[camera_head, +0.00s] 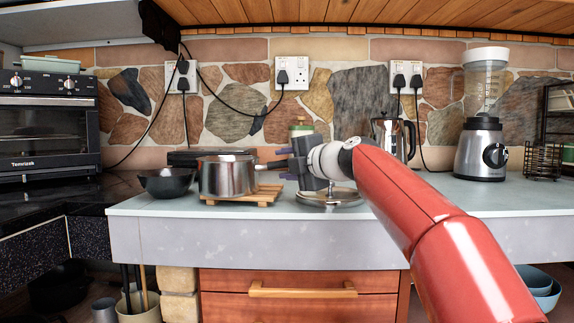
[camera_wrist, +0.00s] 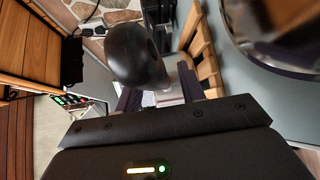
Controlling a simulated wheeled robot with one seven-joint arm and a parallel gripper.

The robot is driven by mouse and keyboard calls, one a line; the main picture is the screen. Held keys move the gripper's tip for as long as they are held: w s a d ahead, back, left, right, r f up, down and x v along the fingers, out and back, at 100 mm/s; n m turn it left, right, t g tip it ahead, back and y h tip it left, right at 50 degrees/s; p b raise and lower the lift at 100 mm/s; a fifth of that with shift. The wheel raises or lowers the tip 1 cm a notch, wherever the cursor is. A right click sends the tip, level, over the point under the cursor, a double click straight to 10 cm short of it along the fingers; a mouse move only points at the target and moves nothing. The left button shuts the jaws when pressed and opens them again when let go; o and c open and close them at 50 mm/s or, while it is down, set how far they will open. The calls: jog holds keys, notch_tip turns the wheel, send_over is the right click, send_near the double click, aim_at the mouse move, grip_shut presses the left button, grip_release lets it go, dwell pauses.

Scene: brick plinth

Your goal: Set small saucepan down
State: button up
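The small steel saucepan (camera_head: 226,176) sits upright on a slatted wooden trivet (camera_head: 262,196) on the counter. My gripper (camera_head: 286,164) is just right of the saucepan, pointing left.
A round lid (camera_head: 345,198) lies on the counter below my gripper. A black bowl (camera_head: 166,182) stands left of the saucepan.

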jog(key=shift+r, duration=0.2)
jog(key=b+v, duration=0.4)
jog(key=v, duration=0.8)
jog(key=shift+f, duration=0.2)
jog(key=s+d+f+m+g+h, duration=0.2)
jog(key=s+f+m, duration=0.7)
jog(key=f, duration=0.5)
jog(key=s+d+f+m+g+h, duration=0.3)
jog(key=s+f+m, duration=0.6)
jog(key=f, duration=0.5)
jog(key=s+d+f+m+g+h, duration=0.2)
jog(key=s+f+m+h, duration=0.3)
jog(key=s+f+m, duration=0.3)
jog(key=s+f, duration=0.3)
jog(key=f, duration=0.3)
jog(key=shift+s+d+f+m, duration=0.2)
jog(key=shift+s+d+m, duration=0.05)
jog(key=shift+d+m, duration=0.15)
notch_tip(320, 180, up, 9)
jog(key=p, duration=0.9)
jog(key=shift+r, duration=0.2)
